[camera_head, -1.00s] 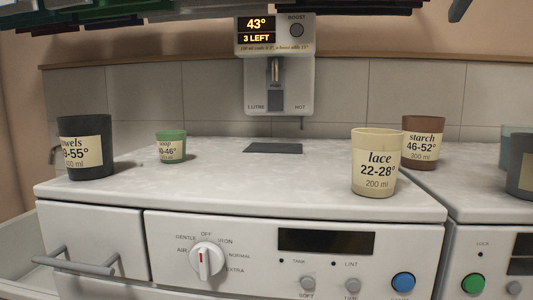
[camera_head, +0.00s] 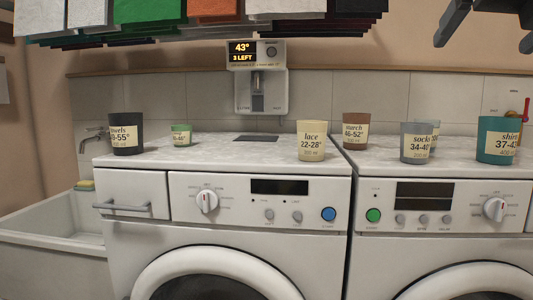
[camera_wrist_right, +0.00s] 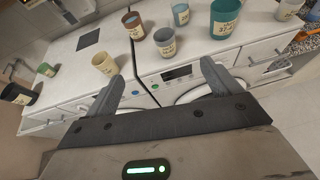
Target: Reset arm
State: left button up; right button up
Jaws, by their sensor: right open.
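My right gripper (camera_head: 484,42) shows at the top right of the head view as dark fingers spread apart with nothing between them. In the right wrist view the same gripper (camera_wrist_right: 164,78) is open and empty, its fingers pointing toward the machines and the cups on top. My left gripper is not in view.
A dark towels cup (camera_head: 126,134), green cup (camera_head: 181,134), cream lace cup (camera_head: 311,141), brown starch cup (camera_head: 355,131), grey socks cup (camera_head: 416,143) and teal shirt cup (camera_head: 496,139) stand on two machines. A dispenser (camera_head: 260,92) hangs behind; folded cloths (camera_head: 215,10) hang above.

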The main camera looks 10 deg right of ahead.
jog(key=w+f+g+y, duration=0.1)
jog(key=w+f+y, duration=0.2)
jog(key=f, duration=0.3)
jog(key=w+a+f+n+g+y, duration=0.1)
jog(key=w+f+y, duration=0.25)
jog(key=f, duration=0.25)
jog(key=w+f+g+y, duration=0.1)
jog(key=w+f+y, duration=0.1)
jog(key=f+y, duration=0.3)
jog(key=a+f+m+t+y+p, duration=0.1)
jog(key=a+f+m+t+y, duration=0.15)
jog(key=f+m, duration=0.6)
jog(key=a+f+m+t+y+p, duration=0.1)
jog(key=f+m+t+y, duration=0.2)
jog(key=f, duration=1)
notch_tip(320, 180, down, 11)
jog(key=s+a+m+t+h, duration=0.2)
jog(key=m+h, duration=0.5)
jog(key=m, duration=0.3)
jog(key=s+a+f+m+g+h, duration=0.1)
jog(key=s+a+f+m+g, duration=0.5)
jog(key=s+a+f, duration=0.6)
notch_tip(320, 180, down, 2)
jog(key=shift+a+m+p, duration=0.4)
jog(key=shift+a+m, duration=0.25)
jog(key=shift+m, duration=0.5)
